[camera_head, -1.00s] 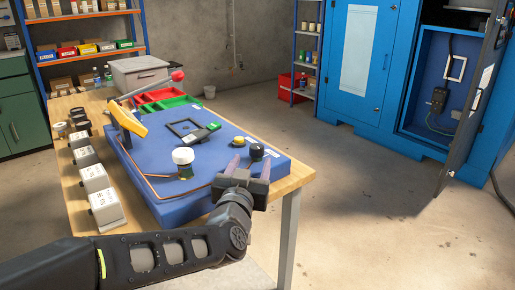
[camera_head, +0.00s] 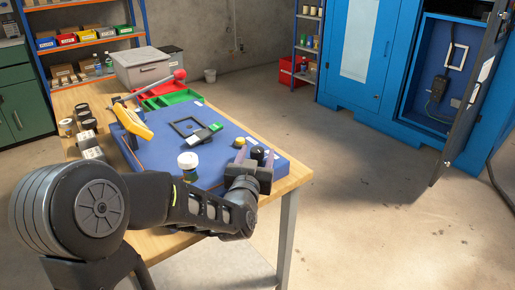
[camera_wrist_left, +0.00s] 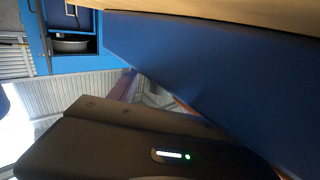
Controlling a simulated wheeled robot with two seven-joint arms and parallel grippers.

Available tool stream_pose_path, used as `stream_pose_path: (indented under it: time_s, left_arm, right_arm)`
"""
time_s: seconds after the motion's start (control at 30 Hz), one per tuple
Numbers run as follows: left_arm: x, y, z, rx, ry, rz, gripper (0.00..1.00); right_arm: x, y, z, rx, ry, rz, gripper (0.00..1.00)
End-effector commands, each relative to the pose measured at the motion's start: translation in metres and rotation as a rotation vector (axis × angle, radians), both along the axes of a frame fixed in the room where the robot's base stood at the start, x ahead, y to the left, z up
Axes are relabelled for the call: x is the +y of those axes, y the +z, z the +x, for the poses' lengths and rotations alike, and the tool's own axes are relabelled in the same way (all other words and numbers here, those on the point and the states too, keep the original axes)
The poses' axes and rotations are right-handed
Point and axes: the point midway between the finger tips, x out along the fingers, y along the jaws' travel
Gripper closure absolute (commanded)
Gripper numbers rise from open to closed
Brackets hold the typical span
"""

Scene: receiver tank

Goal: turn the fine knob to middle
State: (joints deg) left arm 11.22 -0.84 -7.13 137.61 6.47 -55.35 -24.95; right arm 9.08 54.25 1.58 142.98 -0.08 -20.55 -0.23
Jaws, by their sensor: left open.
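A blue panel (camera_head: 216,165) lies on the wooden workbench. A small black knob (camera_head: 258,153) stands near its right corner; I cannot tell whether this is the fine knob, and its pointer is too small to read. A white-topped round part (camera_head: 188,161) stands at the panel's near side. My left gripper (camera_head: 254,157) is open at the near right edge, its purple fingers apart on either side of the black knob as seen from the head; contact cannot be told. In the left wrist view the panel (camera_wrist_left: 225,70) fills the right side, with a purple finger (camera_wrist_left: 123,85); no knob shows.
A yellow part (camera_head: 134,123) and a red-tipped lever (camera_head: 179,74) stand at the panel's back left. Green and red trays (camera_head: 178,98) and a grey box (camera_head: 141,66) lie behind. Blue cabinets (camera_head: 370,50) stand at the right. The floor between is clear.

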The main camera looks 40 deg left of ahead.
Motion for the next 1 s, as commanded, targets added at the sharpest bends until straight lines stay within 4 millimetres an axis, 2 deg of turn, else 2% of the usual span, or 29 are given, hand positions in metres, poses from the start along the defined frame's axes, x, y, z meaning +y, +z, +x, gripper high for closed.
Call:
stream_pose_path:
  time_s: [0.13,0.43,1.0]
  left_arm:
    - [0.0046,-0.0001,0.0096,0.0,0.0,0.0,0.43]
    - [0.0053,0.0004,0.011,0.0,0.0,0.0,0.43]
    - [0.0052,0.0005,0.0108,0.0,0.0,0.001,0.9]
  right_arm:
    - [-0.0001,-0.0002,0.0002,0.0,0.0,0.0,0.31]
    - [-0.0001,-0.0001,0.0003,-0.001,-0.001,0.0,0.31]
    - [-0.0001,0.0,0.0003,-0.001,0.0,0.0,0.31]
